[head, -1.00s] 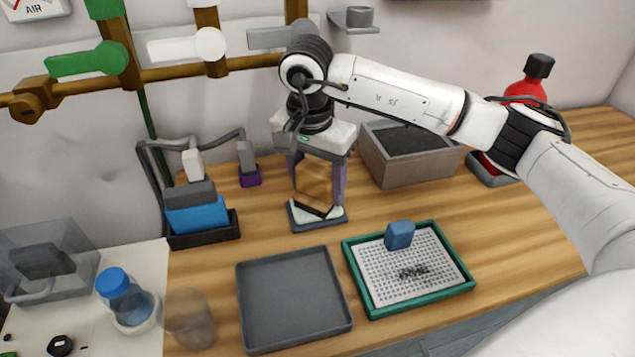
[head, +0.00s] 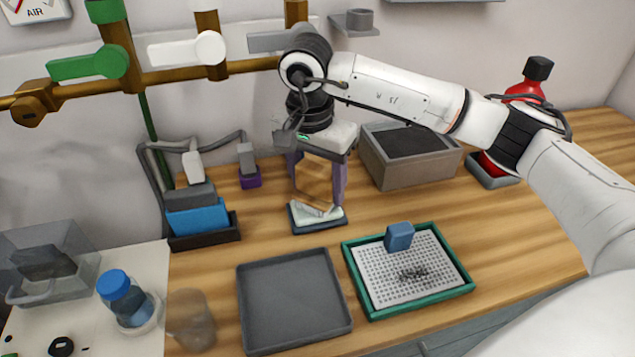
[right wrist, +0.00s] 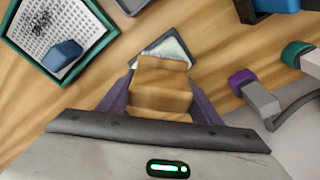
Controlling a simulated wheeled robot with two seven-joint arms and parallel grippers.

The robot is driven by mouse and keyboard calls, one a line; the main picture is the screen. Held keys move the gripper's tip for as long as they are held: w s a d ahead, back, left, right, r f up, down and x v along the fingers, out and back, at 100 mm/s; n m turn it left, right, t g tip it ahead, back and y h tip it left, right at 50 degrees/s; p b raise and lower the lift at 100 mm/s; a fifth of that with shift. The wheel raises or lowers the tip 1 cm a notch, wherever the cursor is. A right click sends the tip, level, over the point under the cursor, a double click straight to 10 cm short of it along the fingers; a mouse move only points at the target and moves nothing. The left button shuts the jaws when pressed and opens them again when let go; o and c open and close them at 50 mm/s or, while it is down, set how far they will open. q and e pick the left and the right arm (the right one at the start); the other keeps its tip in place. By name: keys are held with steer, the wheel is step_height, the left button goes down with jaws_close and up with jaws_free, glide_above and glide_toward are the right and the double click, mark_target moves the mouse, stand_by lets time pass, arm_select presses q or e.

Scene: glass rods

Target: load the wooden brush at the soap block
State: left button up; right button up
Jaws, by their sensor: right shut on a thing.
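The wooden brush (head: 312,180) is a tan block held upright between the purple fingers of my right gripper (head: 317,186), which is shut on it. It also shows in the right wrist view (right wrist: 160,92). Its lower edge looks pale and streaked. It is directly over the soap block (head: 327,217), a pale slab in a dark dish (head: 318,229) on the wooden counter. The brush's underside appears to be at the soap; exact contact is hard to tell. The soap also shows beyond the brush in the right wrist view (right wrist: 173,47). My left gripper is not in view.
A grey tray (head: 293,342) and a green-rimmed tray (head: 357,290) with a perforated white sheet, blue block and dark smudge lie in front. Bare wood lies between.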

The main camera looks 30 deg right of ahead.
mark_target(318, 165)
steer(key=shift+r+p, duration=1.75)
steer(key=shift+r, duration=1.4)
